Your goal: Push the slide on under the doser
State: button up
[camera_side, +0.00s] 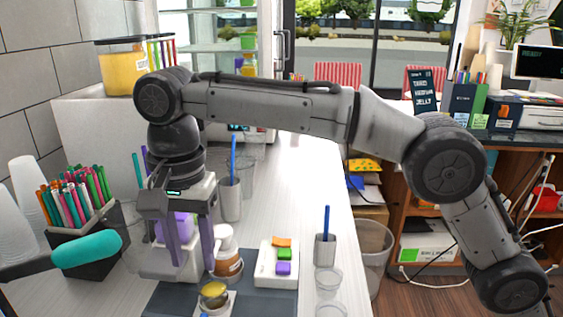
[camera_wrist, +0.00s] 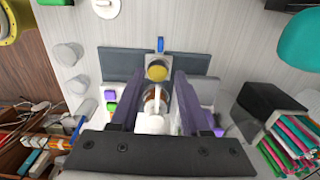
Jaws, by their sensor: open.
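The slide (camera_side: 232,301) is a small light plate on the dark mat, carrying a round yellow-topped cup (camera_side: 213,290). In the wrist view the slide (camera_wrist: 149,75) lies ahead of my fingertips, with a blue piece at its far end. A white bottle with a spout and brown contents (camera_side: 228,262), apparently the doser, stands behind the slide. In the wrist view this bottle (camera_wrist: 152,123) shows between my fingers. My gripper (camera_side: 196,258) is open, pointing down, with purple fingers apart and nothing gripped. Its fingers also show in the wrist view (camera_wrist: 158,76). Whether they touch anything is unclear.
A white tray with orange, green and purple blocks (camera_side: 278,275) sits right of the bottle. A cup with a blue stick (camera_side: 325,248) and clear cups stand at the right edge.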

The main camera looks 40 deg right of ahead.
jog(key=s+d+r+m+t, duration=0.1)
jog(key=s+d+r+m, duration=0.1)
jog(key=d+r, duration=0.8)
jog(key=shift+d+t+y, duration=0.3)
jog(key=shift+d, duration=2.2)
jog(key=shift+f, duration=0.1)
